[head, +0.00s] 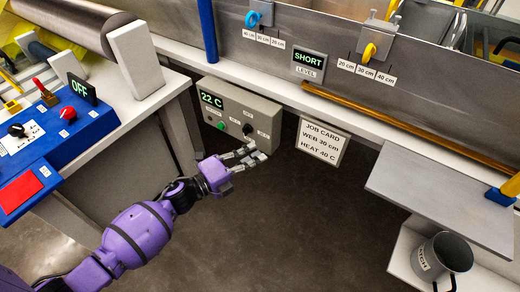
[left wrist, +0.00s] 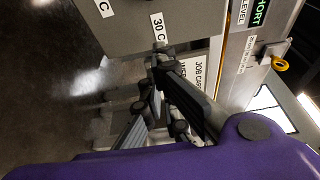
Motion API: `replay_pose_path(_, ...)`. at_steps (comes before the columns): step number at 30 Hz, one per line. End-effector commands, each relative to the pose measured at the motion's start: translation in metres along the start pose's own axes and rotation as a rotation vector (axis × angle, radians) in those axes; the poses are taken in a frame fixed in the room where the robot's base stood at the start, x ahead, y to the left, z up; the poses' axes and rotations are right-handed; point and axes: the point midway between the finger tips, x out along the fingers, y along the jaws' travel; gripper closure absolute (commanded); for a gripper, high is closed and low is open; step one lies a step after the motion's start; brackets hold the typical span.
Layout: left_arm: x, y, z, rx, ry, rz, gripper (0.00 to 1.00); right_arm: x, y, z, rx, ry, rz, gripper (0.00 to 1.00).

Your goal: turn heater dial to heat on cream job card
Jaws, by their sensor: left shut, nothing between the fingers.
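The grey heater box (head: 270,110) hangs under the bench edge and its display reads 22 C. Its dark dial (head: 247,130) sits on the front face among small temperature labels, left of centre of which is a green button (head: 221,126). The cream job card (head: 320,140) right of the box reads HEAT 40 C. My left gripper (head: 249,154) is shut and empty, just below the dial in the head view; contact cannot be told. In the left wrist view the fingers (left wrist: 170,92) point toward the box (left wrist: 130,32) and its 30 C label; the dial is not clearly visible there. My right gripper is not in view.
A blue control panel (head: 85,118) with an OFF display is at left. A grey shelf (head: 440,195) juts out at right above a dark mug (head: 443,258). A metal bath wall (head: 350,40) runs behind. The floor below the box is clear.

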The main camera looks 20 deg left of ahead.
Motion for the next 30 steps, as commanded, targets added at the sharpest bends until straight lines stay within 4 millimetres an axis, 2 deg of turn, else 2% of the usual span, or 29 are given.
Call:
replay_pose_path(1, -0.013, 0.002, 0.000, -0.001, 0.000, 0.002, 1.00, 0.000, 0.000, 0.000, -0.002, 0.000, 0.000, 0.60)
replay_pose_path(6, -0.046, 0.002, -0.001, 0.001, 0.001, 0.001, 1.00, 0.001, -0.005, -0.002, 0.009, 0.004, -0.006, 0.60)
replay_pose_path(11, -0.063, 0.003, -0.001, 0.001, 0.001, -0.001, 1.00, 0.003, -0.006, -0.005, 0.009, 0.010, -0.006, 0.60)
replay_pose_path(14, -0.069, 0.009, -0.006, -0.016, -0.002, -0.001, 1.00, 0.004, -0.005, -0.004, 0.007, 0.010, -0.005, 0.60)
replay_pose_path(16, -0.068, 0.017, -0.019, -0.054, -0.012, -0.017, 1.00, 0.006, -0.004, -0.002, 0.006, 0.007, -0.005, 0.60)
replay_pose_path(18, -0.061, 0.020, -0.042, -0.109, -0.030, -0.054, 1.00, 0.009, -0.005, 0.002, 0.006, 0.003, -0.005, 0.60)
replay_pose_path(21, -0.045, 0.017, -0.072, -0.175, -0.111, -0.108, 1.00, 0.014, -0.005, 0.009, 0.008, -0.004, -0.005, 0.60)
replay_pose_path(23, -0.036, 0.012, -0.084, -0.199, -0.183, -0.130, 1.00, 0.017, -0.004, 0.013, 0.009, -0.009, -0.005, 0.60)
replay_pose_path(26, -0.027, 0.002, -0.090, -0.213, -0.317, -0.138, 1.00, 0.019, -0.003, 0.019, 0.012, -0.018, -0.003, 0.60)
replay_pose_path(30, -0.027, -0.012, -0.082, -0.192, -0.491, -0.100, 1.00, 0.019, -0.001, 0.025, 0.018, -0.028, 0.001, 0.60)
